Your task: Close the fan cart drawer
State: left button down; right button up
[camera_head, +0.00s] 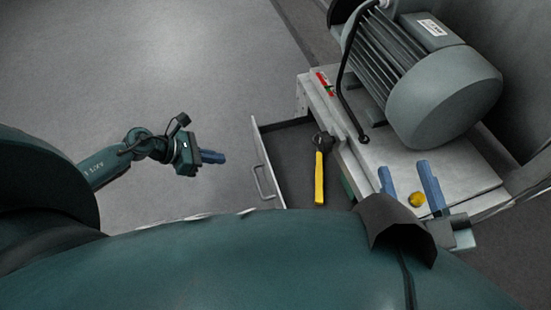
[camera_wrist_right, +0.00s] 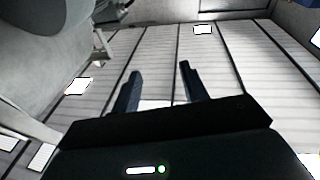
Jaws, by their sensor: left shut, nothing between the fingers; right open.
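The fan cart (camera_head: 395,165) stands at the right in the head view. Its drawer (camera_head: 256,150) is pulled out toward the left, with a bar handle (camera_head: 262,183) on its front. A hammer-like tool with a yellow handle (camera_head: 320,178) lies in the drawer. My left gripper (camera_head: 213,157) is shut and empty, to the left of the drawer front and apart from it. My right gripper (camera_head: 408,182) is open over the cart's near right part; its blue fingers also show in the right wrist view (camera_wrist_right: 160,88). My own arm hides the drawer's near end.
A large grey motor (camera_head: 440,95) with a black cable sits on the cart top. A red and green level (camera_head: 325,84) lies at the cart's left edge. A yellow round object (camera_head: 417,198) is near my right fingers. The floor left of the drawer is clear.

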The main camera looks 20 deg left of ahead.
pick_arm(q)
jog(key=shift+m+y, duration=0.4)
jog(key=shift+m, duration=0.1)
jog(key=b+x, duration=0.2)
jog(key=x, duration=0.4)
jog(key=w+b+x, duration=0.1)
jog(key=b+x, duration=0.1)
jog(key=x, duration=0.5)
jog(key=shift+a+r+b, duration=0.15)
jog(key=shift+b, duration=0.25)
jog(key=shift+w+d, duration=0.25)
jog(key=shift+d, duration=0.15)
pick_arm(e)
jog(key=r+n+y, duration=0.1)
jog(key=w+r+n+t+y, duration=0.1)
jog(key=r+n+t+y, duration=0.1)
jog(key=r, duration=0.1)
jog(key=shift+w+d+r+y, duration=0.1)
jog(key=shift+w+d+y, duration=0.2)
jog(key=shift+y, duration=0.1)
pick_arm(q)
jog(key=shift+d+r, duration=0.1)
pick_arm(e)
jog(key=shift+a, duration=0.1)
